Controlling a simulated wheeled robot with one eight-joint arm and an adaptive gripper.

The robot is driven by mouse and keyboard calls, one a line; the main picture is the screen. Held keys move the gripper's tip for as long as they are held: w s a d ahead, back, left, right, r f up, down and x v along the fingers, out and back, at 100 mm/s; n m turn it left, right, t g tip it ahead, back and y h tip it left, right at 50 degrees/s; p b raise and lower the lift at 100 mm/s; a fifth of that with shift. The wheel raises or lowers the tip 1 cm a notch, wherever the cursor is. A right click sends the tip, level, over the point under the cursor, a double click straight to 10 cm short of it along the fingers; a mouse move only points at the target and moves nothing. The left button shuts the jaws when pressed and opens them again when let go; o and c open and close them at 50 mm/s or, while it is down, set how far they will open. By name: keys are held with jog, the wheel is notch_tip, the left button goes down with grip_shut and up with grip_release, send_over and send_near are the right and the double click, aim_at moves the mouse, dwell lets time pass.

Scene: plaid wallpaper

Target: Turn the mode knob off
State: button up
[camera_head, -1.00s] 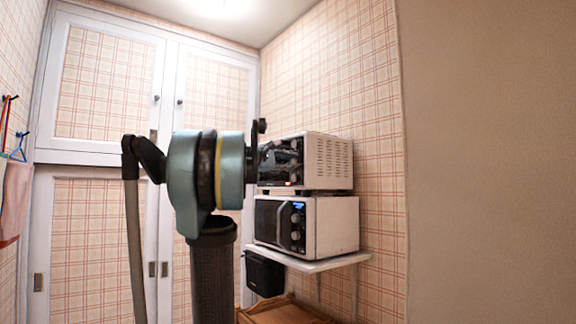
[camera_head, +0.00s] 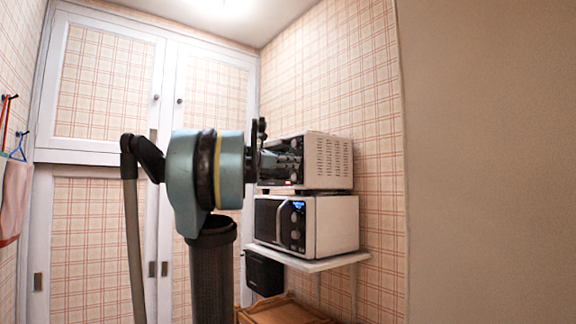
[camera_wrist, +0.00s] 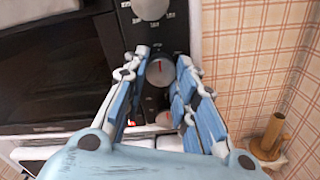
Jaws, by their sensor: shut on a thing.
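The upper oven (camera_head: 330,160) is a toaster oven with a white vented side and a dark front. In the wrist view its dark control panel (camera_wrist: 168,32) carries a column of round grey knobs. The knob with a red pointer mark (camera_wrist: 160,71) is between my fingertips, below a larger knob (camera_wrist: 150,8). My gripper (camera_wrist: 161,64) is shut on this middle knob, one finger on each side. The red mark stands about upright in the picture. A lower knob (camera_wrist: 164,118) shows between the fingers, partly hidden. In the head view my gripper (camera_head: 285,162) is at the oven's front.
A white microwave (camera_head: 335,228) stands under the oven on a wall shelf (camera_head: 318,265). The plaid wall (camera_wrist: 260,50) lies close to the right of my gripper. A wooden upright holder (camera_wrist: 270,140) shows at lower right. Tall cupboards (camera_head: 100,90) stand at the back left.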

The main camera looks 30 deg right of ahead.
jog(key=shift+n, duration=1)
jog(key=shift+w, duration=0.1)
jog(key=o, duration=1.1)
jog(key=shift+c, duration=0.2)
jog(key=shift+a, duration=0.1)
jog(key=a, duration=1.2)
jog(key=shift+s, duration=0.45)
jog(key=shift+d, duration=0.1)
